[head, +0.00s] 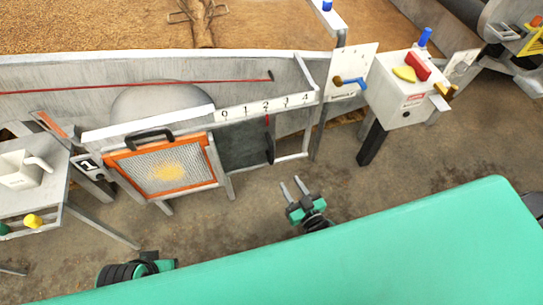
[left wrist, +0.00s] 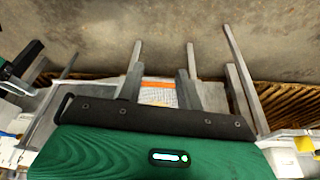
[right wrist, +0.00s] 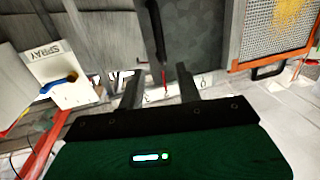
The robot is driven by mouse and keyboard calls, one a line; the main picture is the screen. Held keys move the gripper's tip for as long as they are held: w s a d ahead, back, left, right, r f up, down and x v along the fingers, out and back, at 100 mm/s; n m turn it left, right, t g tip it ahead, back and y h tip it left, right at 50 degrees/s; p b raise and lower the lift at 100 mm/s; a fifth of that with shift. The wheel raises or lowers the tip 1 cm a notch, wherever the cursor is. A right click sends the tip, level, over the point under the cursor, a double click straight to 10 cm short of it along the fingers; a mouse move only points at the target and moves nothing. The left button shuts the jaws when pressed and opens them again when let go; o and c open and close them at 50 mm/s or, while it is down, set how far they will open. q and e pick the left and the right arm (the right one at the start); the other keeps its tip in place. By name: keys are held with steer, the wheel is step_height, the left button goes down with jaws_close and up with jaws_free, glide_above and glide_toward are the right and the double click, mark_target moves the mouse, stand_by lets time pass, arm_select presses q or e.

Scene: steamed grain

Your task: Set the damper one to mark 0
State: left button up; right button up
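The damper is a dark slide plate (head: 240,150) with an upright black handle (head: 270,148), set in the frame below a white scale strip (head: 265,107) marked 0 to 4. Its red pointer (head: 267,120) stands at about mark 2. A plate with the number 1 (head: 88,165) is at the frame's left. My right gripper (head: 291,184) is open and empty, in front of and below the handle, apart from it. In the right wrist view the handle (right wrist: 155,35) and red pointer (right wrist: 165,78) show beyond the open fingers. My left gripper (left wrist: 159,70) is open and empty; the head view hides its fingers.
An orange-framed mesh panel (head: 163,190) with a black handle stands left of the slide plate. A grey box (head: 400,90) with coloured levers and a blue-handled valve panel (head: 350,75) stand to the right. A green surface (head: 330,262) fills the foreground.

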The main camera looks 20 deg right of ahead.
mark_target(273, 153)
steer(key=w, duration=0.4)
steer(key=w+a, duration=0.1)
steer(key=w, duration=0.3)
steer(key=w+a+r+b, duration=0.1)
steer(key=w, duration=0.3)
steer(key=shift+w+a, duration=0.15)
steer(key=shift+a, duration=0.05)
arm_select(q)
steer(key=shift+w+d+r+t+h, duration=0.3)
steer(key=shift+d+r+t, duration=0.3)
steer(key=shift+r, duration=0.2)
arm_select(e)
steer(key=shift+w+a, duration=0.2)
steer(key=shift+w, duration=0.55)
jaws_close()
